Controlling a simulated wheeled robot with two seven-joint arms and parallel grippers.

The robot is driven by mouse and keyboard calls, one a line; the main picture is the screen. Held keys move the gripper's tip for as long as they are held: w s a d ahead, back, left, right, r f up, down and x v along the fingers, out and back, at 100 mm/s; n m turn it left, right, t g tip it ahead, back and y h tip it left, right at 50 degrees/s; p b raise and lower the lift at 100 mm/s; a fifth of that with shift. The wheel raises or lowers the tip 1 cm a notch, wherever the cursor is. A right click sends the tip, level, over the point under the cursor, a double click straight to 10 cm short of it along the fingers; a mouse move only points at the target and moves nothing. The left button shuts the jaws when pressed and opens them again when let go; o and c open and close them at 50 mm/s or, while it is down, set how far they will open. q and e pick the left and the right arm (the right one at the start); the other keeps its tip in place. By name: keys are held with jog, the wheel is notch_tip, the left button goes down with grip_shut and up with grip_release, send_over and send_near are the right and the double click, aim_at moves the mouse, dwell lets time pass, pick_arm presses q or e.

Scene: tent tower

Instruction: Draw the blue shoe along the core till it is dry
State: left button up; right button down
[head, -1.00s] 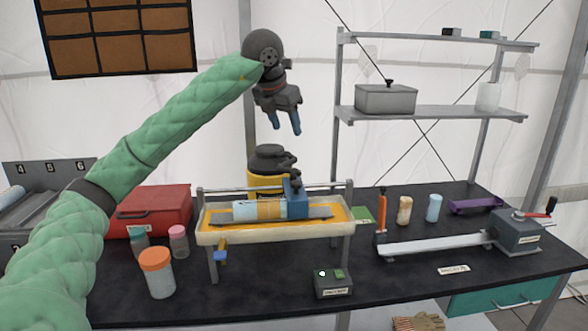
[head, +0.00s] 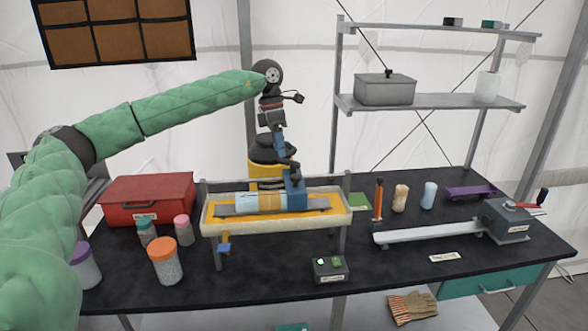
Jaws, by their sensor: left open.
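The blue shoe (head: 296,193) stands upright at the right end of the core (head: 260,202), a pale cylinder with a tan band. The core lies in a cream tray (head: 222,225) with a yellow inside, raised on metal legs. My left gripper (head: 283,158) points down just above and slightly left of the shoe's knob. Its blue fingers are open, seen nearly edge-on, and the gap to the knob is hard to judge. My right gripper is not in view.
A small black box with green buttons (head: 330,270) stands in front of the tray. Orange-capped (head: 165,262) and pink-capped jars stand at left front, a red case (head: 150,198) behind. A yellow-and-black container (head: 264,168) stands behind the tray. A cranked device (head: 508,222) is at right.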

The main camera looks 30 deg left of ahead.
aim_at(295, 175)
pick_arm(q)
jog(key=shift+w+d+f+m+h+p, duration=0.1)
jog(key=shift+d+f+m+h+p, duration=0.45)
jog(key=shift+f+m, duration=0.95)
jog(key=shift+w+d+f+m+h+p, duration=0.15)
jog(key=shift+d+f+m+p, duration=0.75)
jog(key=shift+m, duration=1)
jog(key=shift+s+d+f+m+h+p, duration=0.1)
jog(key=shift+d+f+m+h+p, duration=0.3)
jog(key=shift+d+f+m, duration=0.85)
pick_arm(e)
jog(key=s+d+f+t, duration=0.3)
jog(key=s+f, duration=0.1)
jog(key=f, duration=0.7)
pick_arm(q)
jog(key=shift+a+f+m, duration=0.25)
jog(key=shift+a+m, duration=0.15)
jog(key=shift+m, duration=0.05)
jog(key=shift+c, duration=0.2)
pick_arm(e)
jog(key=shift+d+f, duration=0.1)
pick_arm(q)
grip_shut()
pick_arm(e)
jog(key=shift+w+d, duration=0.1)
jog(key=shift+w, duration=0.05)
